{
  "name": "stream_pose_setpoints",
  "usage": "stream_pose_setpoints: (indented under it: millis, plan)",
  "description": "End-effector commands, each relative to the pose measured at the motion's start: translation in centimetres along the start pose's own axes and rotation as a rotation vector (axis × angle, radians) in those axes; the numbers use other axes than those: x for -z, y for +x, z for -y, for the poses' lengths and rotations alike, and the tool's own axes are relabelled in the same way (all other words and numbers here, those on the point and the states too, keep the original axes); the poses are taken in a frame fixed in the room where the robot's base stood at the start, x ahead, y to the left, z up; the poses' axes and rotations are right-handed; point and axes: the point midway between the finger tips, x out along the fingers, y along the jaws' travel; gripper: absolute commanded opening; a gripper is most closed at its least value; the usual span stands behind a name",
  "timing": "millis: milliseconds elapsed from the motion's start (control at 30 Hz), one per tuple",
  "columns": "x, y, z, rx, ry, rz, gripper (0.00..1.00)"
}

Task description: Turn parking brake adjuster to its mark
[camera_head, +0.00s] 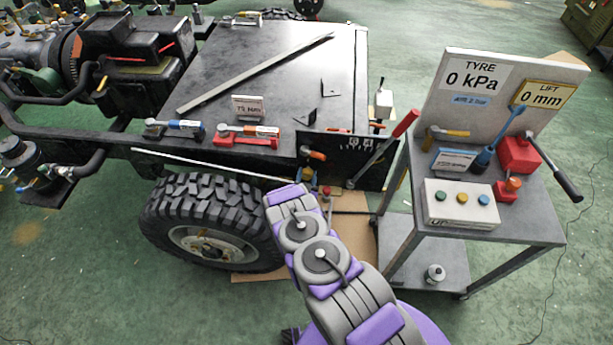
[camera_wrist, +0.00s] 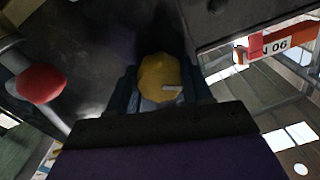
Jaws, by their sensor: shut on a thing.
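A yellow knob (camera_wrist: 162,78) with a pale mark on its right side sits in the middle of the wrist view; it looks like the parking brake adjuster. My gripper (camera_wrist: 165,95) is shut on it, with a finger on each side. In the head view my purple and grey arm reaches to the rear edge of the chassis. A small yellow part (camera_head: 327,190) shows just beyond the arm's end there. I cannot make out the mark to which the knob is turned.
A red ball-ended lever (camera_wrist: 42,84) stands close left of my gripper. A large tyre (camera_head: 205,222) is left of my arm. A trolley (camera_head: 520,225) with gauges and tools stands at right.

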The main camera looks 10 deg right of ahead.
Motion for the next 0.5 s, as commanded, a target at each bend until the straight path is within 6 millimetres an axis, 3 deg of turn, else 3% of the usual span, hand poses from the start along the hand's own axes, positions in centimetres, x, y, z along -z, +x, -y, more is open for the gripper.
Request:
stream_pose_setpoints:
  millis: [267, 500]
  plan:
    - [0.01, 0.0, 0.06, 0.001, 0.042, 0.0, 0.19]
    - [0.08, 0.0, -0.03, 0.0, 0.182, 0.001, 0.19]
